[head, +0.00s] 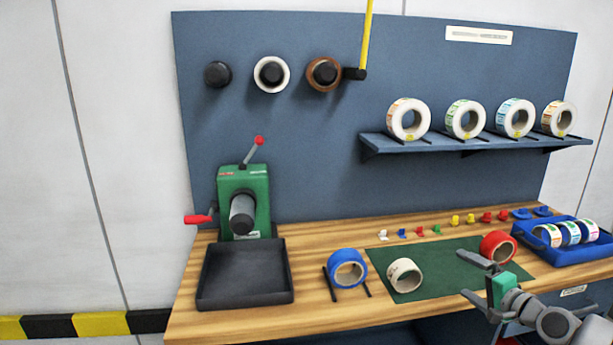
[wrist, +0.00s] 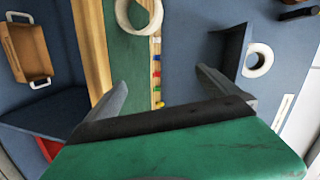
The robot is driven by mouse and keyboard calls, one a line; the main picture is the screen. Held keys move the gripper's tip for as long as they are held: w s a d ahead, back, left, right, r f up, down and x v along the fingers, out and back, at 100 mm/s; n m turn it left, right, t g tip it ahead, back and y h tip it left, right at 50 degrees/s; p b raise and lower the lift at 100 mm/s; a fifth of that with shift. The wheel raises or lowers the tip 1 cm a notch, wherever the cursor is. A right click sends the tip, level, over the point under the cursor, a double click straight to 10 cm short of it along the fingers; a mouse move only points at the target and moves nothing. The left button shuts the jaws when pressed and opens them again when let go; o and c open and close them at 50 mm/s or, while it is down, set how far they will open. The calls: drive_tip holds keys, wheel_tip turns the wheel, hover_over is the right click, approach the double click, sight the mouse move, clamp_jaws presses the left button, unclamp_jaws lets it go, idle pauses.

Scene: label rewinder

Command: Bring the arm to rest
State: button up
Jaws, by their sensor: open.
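My gripper (head: 464,275) is at the lower right in the head view, above the front right part of the workbench. Its two grey fingers are spread apart with nothing between them. The wrist view also shows my gripper (wrist: 160,76), with its fingers apart and no object held. The arm comes in from the lower right corner of the head view. A red tape roll (head: 498,246) stands just behind the gripper in the picture; I cannot tell the exact gap.
A green mat (head: 440,265) bears a cream tape roll (head: 404,275). A blue tape roll (head: 347,269) sits left of it. A blue bin (head: 567,254) with label rolls is at the right. A green rewinder (head: 245,190) and black tray (head: 245,275) stand left. A shelf (head: 470,146) holds several rolls.

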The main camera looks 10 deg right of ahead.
drive_tip(key=s+a+r+n+g+p, duration=0.2)
drive_tip(key=a+n+g+p, duration=0.4)
drive_tip(key=a, duration=1.9)
drive_tip(key=s+a+n+g+h, duration=0.1)
drive_tip(key=s+a+n+g, duration=0.2)
drive_tip(key=s, duration=0.7)
drive_tip(key=s+a+n+g+h+p, duration=0.1)
drive_tip(key=s+a+n+g, duration=0.2)
drive_tip(key=s, duration=0.7)
drive_tip(key=a+n, duration=0.2)
drive_tip(key=a, duration=0.1)
drive_tip(key=shift+s+a+f, duration=0.3)
drive_tip(key=shift+a, duration=0.05)
